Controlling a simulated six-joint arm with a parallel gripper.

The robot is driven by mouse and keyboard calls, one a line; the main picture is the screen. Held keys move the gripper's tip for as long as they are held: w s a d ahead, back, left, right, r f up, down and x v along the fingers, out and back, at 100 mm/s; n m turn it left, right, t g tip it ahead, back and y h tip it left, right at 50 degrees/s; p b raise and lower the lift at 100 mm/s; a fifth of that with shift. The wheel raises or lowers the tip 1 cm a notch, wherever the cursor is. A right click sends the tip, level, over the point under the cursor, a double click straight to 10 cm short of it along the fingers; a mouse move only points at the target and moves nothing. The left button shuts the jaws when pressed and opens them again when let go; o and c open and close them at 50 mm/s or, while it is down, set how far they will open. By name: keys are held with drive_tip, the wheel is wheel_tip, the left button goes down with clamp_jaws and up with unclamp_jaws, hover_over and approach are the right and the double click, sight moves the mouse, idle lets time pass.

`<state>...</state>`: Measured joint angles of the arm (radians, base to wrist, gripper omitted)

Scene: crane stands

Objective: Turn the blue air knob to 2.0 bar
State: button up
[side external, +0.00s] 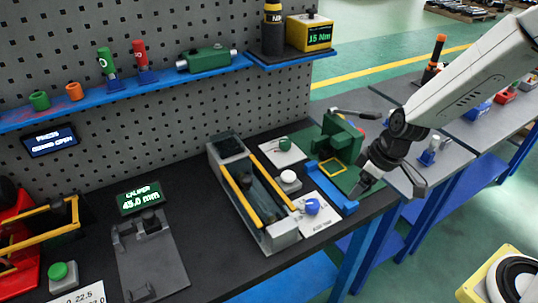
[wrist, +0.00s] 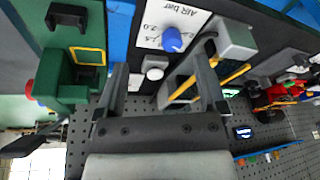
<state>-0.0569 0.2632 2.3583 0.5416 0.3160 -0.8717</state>
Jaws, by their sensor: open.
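The blue air knob (side external: 312,206) sits on a white plate (side external: 325,222) near the front edge of the dark bench, beside the press frame. In the wrist view the blue knob (wrist: 173,40) shows at the top middle, on the white plate marked "AIR bar" (wrist: 158,22) with "2.0" readable; the knob's exact setting is too small to tell. My gripper (side external: 376,189) is open and empty, to the right of the knob and apart from it. In the wrist view its two fingers (wrist: 163,80) stand wide apart, with the knob beyond their tips.
A press frame with yellow rails (side external: 252,190) stands left of the knob. A white button (side external: 289,177) is just behind it. A green vise (side external: 342,138) and a blue-edged fixture (side external: 338,198) stand close to my gripper.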

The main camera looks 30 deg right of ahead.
drive_tip(key=shift+s+d+r+m+h, duration=1)
drive_tip(key=shift+s+d+r+m, duration=0.45)
drive_tip(key=shift+s+d+m, duration=1.4)
drive_tip(key=w+a+r+n+y, duration=0.1)
drive_tip(key=w+a+r+n, duration=0.2)
drive_tip(key=w+a+n, duration=0.7)
drive_tip(key=w+a+r+n+g+y, duration=0.1)
drive_tip(key=w+a+n+y, duration=0.1)
drive_tip(key=w+a, duration=1.2)
drive_tip(key=shift+w+a+n+y, duration=0.25)
drive_tip(key=shift+a+n, duration=0.4)
drive_tip(key=shift+a, duration=1.15)
drive_tip(key=shift+r, duration=0.1)
